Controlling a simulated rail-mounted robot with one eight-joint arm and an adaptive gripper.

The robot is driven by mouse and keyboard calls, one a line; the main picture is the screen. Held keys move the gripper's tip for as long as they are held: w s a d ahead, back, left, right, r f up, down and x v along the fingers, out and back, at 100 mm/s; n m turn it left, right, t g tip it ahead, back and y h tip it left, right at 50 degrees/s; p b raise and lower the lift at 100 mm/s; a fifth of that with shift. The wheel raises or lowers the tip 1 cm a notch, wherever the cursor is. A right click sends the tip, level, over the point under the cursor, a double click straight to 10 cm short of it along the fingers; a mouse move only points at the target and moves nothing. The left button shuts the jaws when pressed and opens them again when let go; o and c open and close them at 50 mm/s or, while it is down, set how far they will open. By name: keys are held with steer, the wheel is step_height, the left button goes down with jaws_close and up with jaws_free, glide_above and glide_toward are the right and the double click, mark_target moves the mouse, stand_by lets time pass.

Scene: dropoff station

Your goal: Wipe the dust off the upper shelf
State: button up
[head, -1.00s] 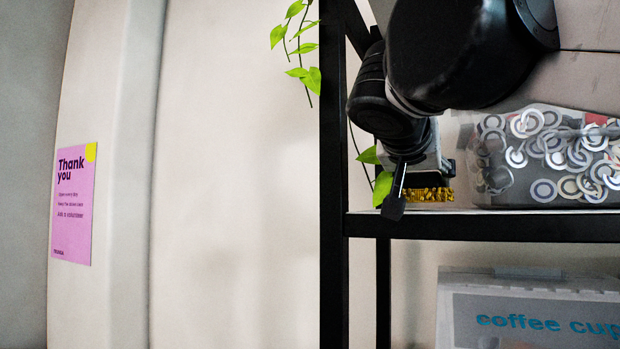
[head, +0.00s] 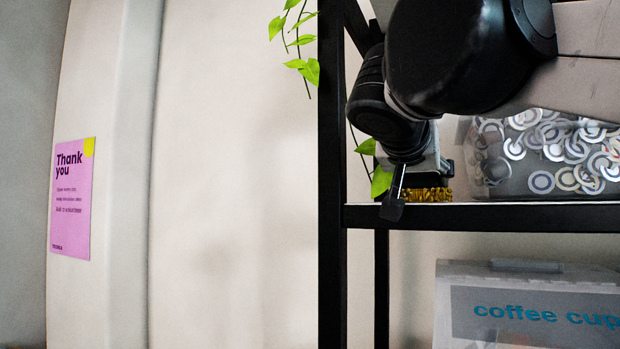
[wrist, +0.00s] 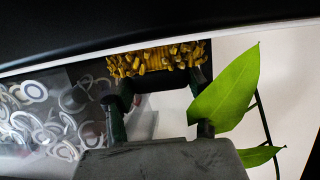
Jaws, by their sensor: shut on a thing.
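My gripper (head: 418,172) is shut on a dark-bodied brush with yellow-gold bristles (head: 428,195). The brush is over the left end of the upper shelf (head: 520,217), bristles close to the shelf's surface; I cannot tell whether they touch. In the wrist view my gripper (wrist: 160,108) has a finger on each side of the brush's dark body, and the bristles (wrist: 155,58) show beyond it. Dust on the shelf cannot be made out, as the shelf is seen almost edge-on.
A clear bin (head: 545,165) of ring-marked pieces stands right of the brush. A black post (head: 331,150) and hanging green leaves (head: 381,181) are at the left end. A coffee cup box (head: 530,305) is below. A pink sign (head: 70,200) hangs on the far-left wall.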

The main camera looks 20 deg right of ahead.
steer(key=shift+w+d+r, duration=0.1)
steer(key=shift+w+d, duration=0.25)
steer(key=shift+w, duration=0.1)
steer(key=shift+s+a+f, duration=0.2)
steer(key=shift+s+a, duration=0.75)
steer(key=shift+s, duration=0.2)
steer(key=shift+w+d+r+p, duration=0.1)
steer(key=shift+w+d+p, duration=0.4)
steer(key=shift+w+d, duration=0.6)
steer(key=shift+s+a, duration=1.1)
steer(key=shift+d, duration=0.1)
